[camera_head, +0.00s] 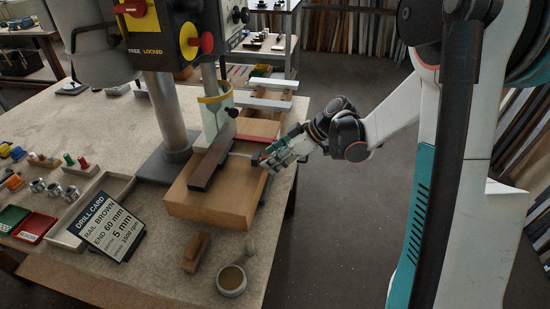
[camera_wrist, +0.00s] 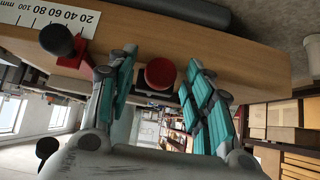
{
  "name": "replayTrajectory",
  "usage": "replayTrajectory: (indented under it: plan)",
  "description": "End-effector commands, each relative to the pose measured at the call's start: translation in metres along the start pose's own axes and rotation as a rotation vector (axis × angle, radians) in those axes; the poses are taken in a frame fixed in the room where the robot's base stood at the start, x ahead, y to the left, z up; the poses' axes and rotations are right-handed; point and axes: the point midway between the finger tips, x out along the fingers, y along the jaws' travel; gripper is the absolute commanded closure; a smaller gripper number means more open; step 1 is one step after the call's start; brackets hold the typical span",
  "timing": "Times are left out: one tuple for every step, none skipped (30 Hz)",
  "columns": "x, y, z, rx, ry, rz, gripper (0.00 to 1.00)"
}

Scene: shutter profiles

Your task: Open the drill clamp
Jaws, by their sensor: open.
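The drill clamp sits on the wooden drilling block (camera_head: 215,203) under the drill press, mostly hidden by my gripper (camera_head: 270,160) in the head view. A red bar (camera_head: 254,138) shows beside my gripper there. In the wrist view, a round red knob (camera_wrist: 160,74) lies between the tips of my open gripper (camera_wrist: 156,82), with a finger on each side. I cannot tell whether either finger touches it. A red bracket (camera_wrist: 76,52) with a black ball knob (camera_wrist: 56,39) stands to its left. A dark brown rail (camera_head: 210,165) lies on the block.
The drill press column (camera_head: 167,110) and yellow-rimmed chuck guard (camera_head: 216,108) stand behind the rail. A drill card (camera_head: 108,222), a wooden brush-like block (camera_head: 195,252) and a round cup (camera_head: 231,281) are at the front. The floor (camera_head: 340,220) right of the table is clear.

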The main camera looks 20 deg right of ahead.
Motion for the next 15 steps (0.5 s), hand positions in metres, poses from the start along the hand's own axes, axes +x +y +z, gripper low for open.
replayTrajectory:
  plan:
    - [-0.0001,0.0,0.0,0.0,0.0,0.0,0.53]
    - [-0.0002,-0.0001,-0.0001,0.0,0.0,0.0,0.53]
    - [-0.0002,-0.0001,0.0,0.0,0.0,0.0,0.62]
    - [-0.0002,-0.0001,0.0,0.0,0.0,0.0,0.69]
    - [-0.0002,-0.0001,0.0,0.0,0.0,0.0,0.76]
    - [-0.0002,-0.0001,0.0,0.0,0.0,0.0,0.85]
    - [-0.0002,-0.0001,0.0,0.0,0.0,0.0,0.92]
    - [-0.0002,-0.0001,0.0,0.0,0.0,0.0,0.98]
    - [-0.0002,-0.0001,0.0,0.0,0.0,0.0,1.0]
    - [-0.0002,-0.0001,0.0,0.0,0.0,0.0,1.0]
    - [-0.0003,-0.0001,0.0,0.0,0.0,0.0,1.0]
    - [-0.0006,0.0,0.0003,0.0,0.0,0.0,1.0]
    - [-0.0014,0.0001,0.0012,0.0,0.0,0.0,1.0]
    - [-0.003,0.0003,0.0028,0.001,0.0,0.001,1.0]
    - [-0.0062,0.0005,0.0062,0.001,-0.001,0.001,1.0]
